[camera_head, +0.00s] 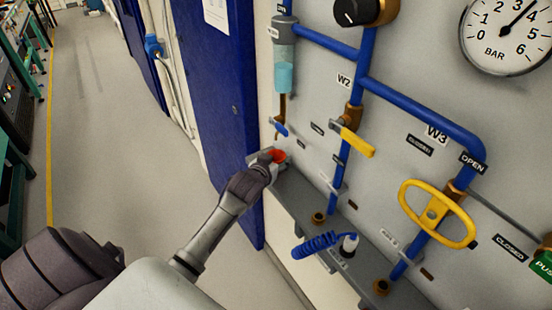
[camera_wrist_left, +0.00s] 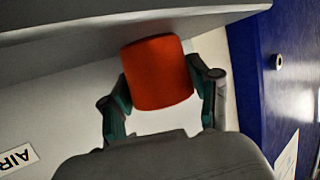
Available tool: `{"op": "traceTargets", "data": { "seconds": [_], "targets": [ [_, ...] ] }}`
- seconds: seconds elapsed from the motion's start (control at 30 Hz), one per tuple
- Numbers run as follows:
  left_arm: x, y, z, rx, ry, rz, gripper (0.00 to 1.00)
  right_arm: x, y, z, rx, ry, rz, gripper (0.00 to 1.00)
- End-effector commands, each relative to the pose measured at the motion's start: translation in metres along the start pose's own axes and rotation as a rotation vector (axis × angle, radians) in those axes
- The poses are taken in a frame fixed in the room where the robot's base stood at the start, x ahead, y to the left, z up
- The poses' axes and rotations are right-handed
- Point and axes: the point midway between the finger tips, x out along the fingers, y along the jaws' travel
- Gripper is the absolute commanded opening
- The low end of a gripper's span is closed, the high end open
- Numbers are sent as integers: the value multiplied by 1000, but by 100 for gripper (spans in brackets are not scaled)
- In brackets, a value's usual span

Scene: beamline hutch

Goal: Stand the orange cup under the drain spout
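The orange cup (camera_head: 279,156) is at the far left end of the grey ledge, below the drain spout (camera_head: 277,136) with its blue lever (camera_head: 281,128). My left gripper (camera_head: 268,160) is at the cup. In the left wrist view the orange cup (camera_wrist_left: 158,72) fills the space between the fingers of my left gripper (camera_wrist_left: 161,84), which press against both its sides. I cannot tell whether the cup's base touches the ledge, or whether it is exactly under the spout. My right gripper is not in view.
The grey ledge (camera_head: 300,196) runs along the panel, with a coiled blue hose (camera_head: 314,245) on it. A clear bowl with blue liquid (camera_head: 284,75) hangs above the spout. A yellow lever (camera_head: 357,142) and yellow handwheel (camera_head: 437,214) stick out to the right. A blue door (camera_head: 215,100) stands left.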

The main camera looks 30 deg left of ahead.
Motion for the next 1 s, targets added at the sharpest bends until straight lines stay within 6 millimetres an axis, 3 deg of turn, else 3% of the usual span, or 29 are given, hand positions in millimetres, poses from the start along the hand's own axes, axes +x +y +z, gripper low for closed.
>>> {"op": "traceTargets", "data": {
  "seconds": [0.1,0.53,1.0],
  "targets": [
    [0,0,0,0,0,0,82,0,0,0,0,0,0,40],
    [-8,0,-2,0,0,0,82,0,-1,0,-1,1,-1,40],
    [-97,0,-1,0,-1,0,82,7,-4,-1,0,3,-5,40]
  ]
}}
